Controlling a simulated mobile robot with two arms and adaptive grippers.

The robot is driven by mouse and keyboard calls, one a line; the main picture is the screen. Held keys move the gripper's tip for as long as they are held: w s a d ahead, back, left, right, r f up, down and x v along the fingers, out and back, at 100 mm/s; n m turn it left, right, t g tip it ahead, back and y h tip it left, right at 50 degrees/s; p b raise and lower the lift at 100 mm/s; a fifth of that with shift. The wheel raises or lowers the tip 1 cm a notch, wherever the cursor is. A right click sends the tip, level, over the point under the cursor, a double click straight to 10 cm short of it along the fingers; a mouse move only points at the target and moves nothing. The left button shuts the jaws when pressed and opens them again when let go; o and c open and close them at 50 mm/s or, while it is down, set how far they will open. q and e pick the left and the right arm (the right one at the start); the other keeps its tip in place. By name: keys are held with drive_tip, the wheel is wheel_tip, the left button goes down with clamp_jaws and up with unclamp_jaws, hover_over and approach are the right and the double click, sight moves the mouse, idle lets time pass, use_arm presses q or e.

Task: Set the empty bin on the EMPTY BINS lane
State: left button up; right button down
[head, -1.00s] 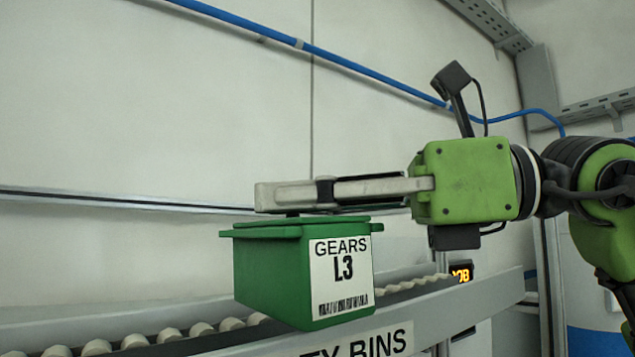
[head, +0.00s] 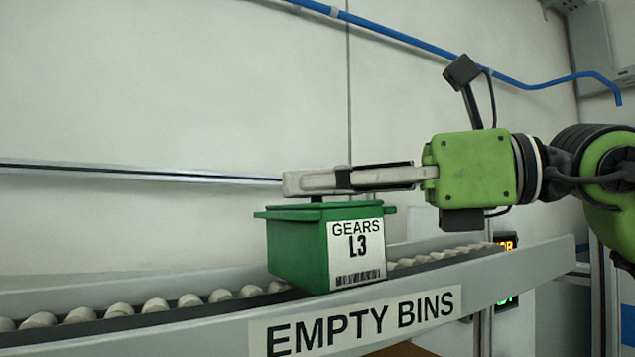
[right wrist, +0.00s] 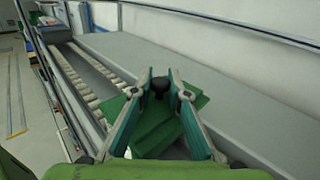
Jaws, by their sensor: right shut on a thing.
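The green bin (head: 298,252) carries a white label reading GEARS L3. It hangs level under my right gripper (head: 290,184), over or at the rollers of the EMPTY BINS lane (head: 365,318). I cannot tell whether its base touches the rollers. In the right wrist view the two fingers (right wrist: 160,88) are closed on a dark knob on top of the green bin (right wrist: 158,128). The inside of the bin is hidden. My left gripper is not in view.
The lane's rollers (head: 120,309) run free to the left and right of the bin. A grey side rail (head: 215,333) stands in front. A pale wall with a horizontal rail is behind. A small display (head: 507,241) with orange digits sits at the right.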

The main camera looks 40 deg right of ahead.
drive_tip(key=shift+f+b, duration=0.35)
drive_tip(key=c, duration=1.9)
unclamp_jaws()
drive_tip(key=v, duration=1.2)
drive_tip(key=shift+r, duration=0.15)
